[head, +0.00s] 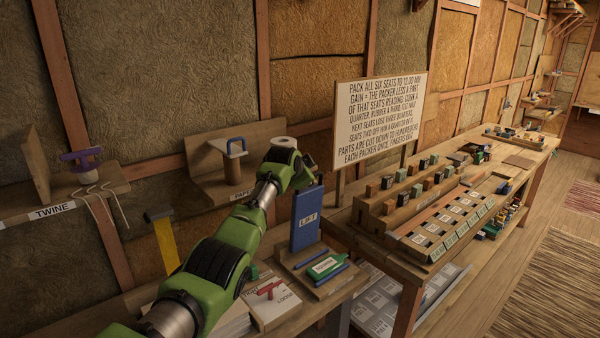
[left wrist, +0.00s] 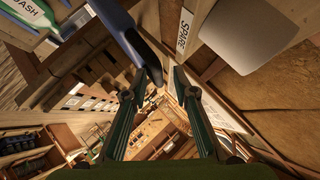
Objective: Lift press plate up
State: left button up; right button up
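The blue plate labelled LIFT (head: 307,218) stands upright on a wooden base on the bench in the head view. It also shows as a blue slab (left wrist: 128,36) in the left wrist view, its lower end by the fingertips. My left gripper (head: 303,170) is beside the plate's top in the head view, its fingers partly hidden by my wrist. In the left wrist view my left gripper (left wrist: 160,76) has its fingers apart, with the slab's end close to the left fingertip. I cannot tell whether they touch. My right gripper is not in view.
A green labelled piece (head: 326,266) and blue bars lie before the plate. A red handle (head: 268,288) sits at left. A written sign (head: 380,122) and a bench with block racks (head: 425,205) stand to the right.

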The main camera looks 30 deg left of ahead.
pick_arm(q)
jog(key=v, duration=1)
dwell(0.5)
